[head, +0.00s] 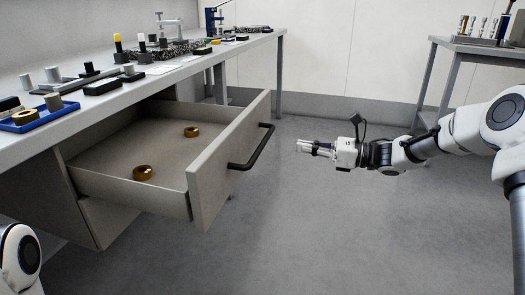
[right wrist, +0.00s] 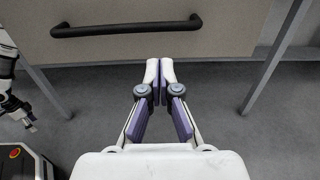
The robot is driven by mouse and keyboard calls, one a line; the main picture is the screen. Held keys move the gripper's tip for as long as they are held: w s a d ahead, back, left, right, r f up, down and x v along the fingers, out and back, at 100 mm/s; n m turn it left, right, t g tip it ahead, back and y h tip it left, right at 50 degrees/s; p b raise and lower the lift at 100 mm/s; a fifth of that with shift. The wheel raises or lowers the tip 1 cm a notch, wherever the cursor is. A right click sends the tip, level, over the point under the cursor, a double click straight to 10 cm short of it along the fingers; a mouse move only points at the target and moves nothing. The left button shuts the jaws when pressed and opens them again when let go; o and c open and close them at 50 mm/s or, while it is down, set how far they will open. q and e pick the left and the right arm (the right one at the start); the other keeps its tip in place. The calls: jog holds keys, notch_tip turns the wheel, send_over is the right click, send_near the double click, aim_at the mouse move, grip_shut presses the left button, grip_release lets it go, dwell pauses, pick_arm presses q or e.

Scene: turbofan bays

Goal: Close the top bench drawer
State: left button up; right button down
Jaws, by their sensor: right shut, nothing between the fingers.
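The top bench drawer (head: 207,192) stands pulled out from under the workbench in the head view, with its grey front facing right. Its black bar handle (head: 252,149) shows on that front. In the right wrist view the handle (right wrist: 125,27) runs across the upper part of the drawer front (right wrist: 225,30). My right gripper (head: 302,147) is shut and empty, to the right of the handle and apart from it. Its fingertips (right wrist: 160,68) meet below the handle in the right wrist view. My left gripper (right wrist: 29,122) shows small at the left edge there; its jaws are unclear.
Two brass-coloured rings (head: 143,173) (head: 191,132) lie in the drawer. The workbench top (head: 150,85) holds a blue tray (head: 38,118), dark blocks and fixtures. Another table (head: 478,46) stands at the back right. The floor between drawer and right arm is clear.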

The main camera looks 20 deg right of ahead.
aim_at(253, 141)
jog(key=b+x, duration=0.1)
jog(key=x, duration=0.4)
jog(key=b+x, duration=0.2)
jog(key=x, duration=0.3)
jog(key=shift+w+a+f, duration=0.15)
jog(key=shift+a+f, duration=0.05)
pick_arm(q)
jog(key=shift+f, duration=1.9)
pick_arm(e)
jog(key=shift+w+a+r, duration=0.15)
jog(key=shift+w+a, duration=0.15)
jog(key=shift+a, duration=0.05)
jog(key=shift+a, duration=0.15)
